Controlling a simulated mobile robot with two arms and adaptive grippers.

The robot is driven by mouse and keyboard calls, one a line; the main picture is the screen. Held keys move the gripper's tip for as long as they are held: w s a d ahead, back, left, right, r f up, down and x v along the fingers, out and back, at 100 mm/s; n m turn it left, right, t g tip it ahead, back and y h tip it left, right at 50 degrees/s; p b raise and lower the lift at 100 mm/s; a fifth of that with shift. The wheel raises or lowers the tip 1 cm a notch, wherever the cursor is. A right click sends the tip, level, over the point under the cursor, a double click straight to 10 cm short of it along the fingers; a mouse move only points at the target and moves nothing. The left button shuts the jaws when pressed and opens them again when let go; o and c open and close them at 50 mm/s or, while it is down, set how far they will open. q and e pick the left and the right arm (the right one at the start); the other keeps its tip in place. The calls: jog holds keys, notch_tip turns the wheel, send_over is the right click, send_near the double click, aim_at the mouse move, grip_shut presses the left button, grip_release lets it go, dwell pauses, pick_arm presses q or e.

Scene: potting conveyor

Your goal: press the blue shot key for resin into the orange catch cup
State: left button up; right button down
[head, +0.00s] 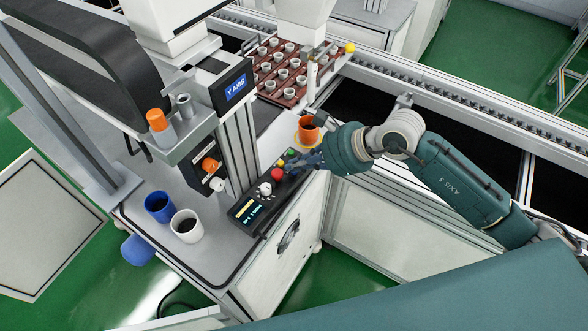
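The orange catch cup (308,131) stands upright near the far end of the bench, beside the dispensing head, with my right wrist just to its right. A dark control box (240,211) with a lit display, a white knob, a red mushroom button and small green and yellow buttons sits on the bench's right edge. My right gripper (294,167) is low over the box's far end, by the coloured buttons. Its fingers are small and dark, so I cannot tell whether they are open or touching a key. I cannot pick out the blue shot key; the gripper covers part of that end.
A blue cup (159,206) and a white cup with dark contents (187,226) stand at the bench's near left. A reddish tray (264,91) of several small white pots sits on the conveyor behind. The Y AXIS unit (236,88) rises left of the box.

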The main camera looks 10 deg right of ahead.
aim_at(298, 173)
jog(key=shift+r+p, duration=0.35)
jog(key=shift+r, duration=0.5)
jog(key=shift+r+p, duration=1.35)
jog(key=shift+r, duration=1.2)
jog(key=shift+d+f, duration=0.1)
